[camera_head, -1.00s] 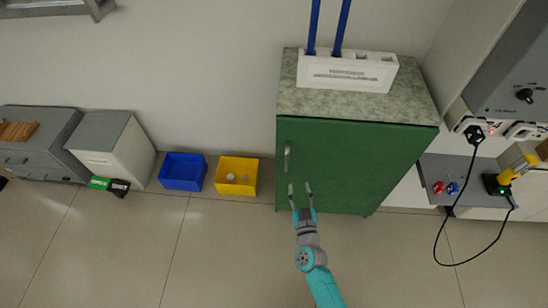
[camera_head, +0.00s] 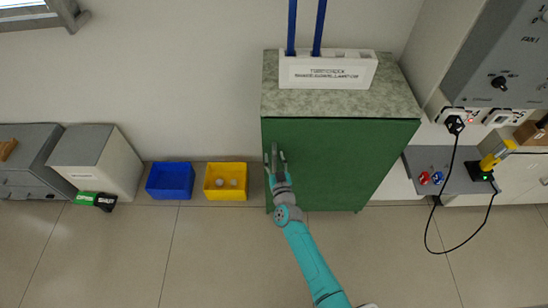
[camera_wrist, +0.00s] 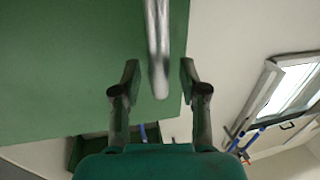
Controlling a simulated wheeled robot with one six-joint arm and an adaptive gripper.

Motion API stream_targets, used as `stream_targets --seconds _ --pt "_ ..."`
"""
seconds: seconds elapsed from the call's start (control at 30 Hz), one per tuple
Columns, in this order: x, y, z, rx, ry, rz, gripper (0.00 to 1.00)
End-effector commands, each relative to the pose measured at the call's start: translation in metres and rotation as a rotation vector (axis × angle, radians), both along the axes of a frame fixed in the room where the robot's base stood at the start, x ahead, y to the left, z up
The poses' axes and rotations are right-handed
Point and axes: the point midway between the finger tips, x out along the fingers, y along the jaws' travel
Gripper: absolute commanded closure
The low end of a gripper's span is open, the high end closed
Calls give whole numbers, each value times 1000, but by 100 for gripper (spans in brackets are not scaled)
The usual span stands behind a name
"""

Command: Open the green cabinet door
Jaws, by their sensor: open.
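The green cabinet door (camera_head: 335,165) is the front of a cabinet with a speckled stone-like top, and it looks shut. Its metal handle (camera_wrist: 158,45) is a vertical bar near the door's left edge. In the wrist view the handle's end comes down between my two open fingers, with a gap on each side. My gripper (camera_wrist: 157,75) is open around the handle and not closed on it. In the head view my gripper (camera_head: 275,158) reaches the door's upper left and mostly covers the handle.
A white labelled rack (camera_head: 327,70) with two blue rods stands on the cabinet top (camera_head: 390,98). A blue bin (camera_head: 170,180) and a yellow bin (camera_head: 226,182) sit on the floor to the left. A black cable (camera_head: 428,225) hangs at the right. The floor in front is open.

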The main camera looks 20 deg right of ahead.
Motion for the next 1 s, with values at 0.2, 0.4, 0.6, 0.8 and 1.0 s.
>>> stream_targets --seconds 0.2,0.4,0.6,0.8,1.0 --pt "9 -1 0 0 0 0 57" --pt "9 -1 0 0 0 0 57" --pt "9 -1 0 0 0 0 99" --pt "9 -1 0 0 0 0 100" --pt "7 -1 0 0 1 4 100"
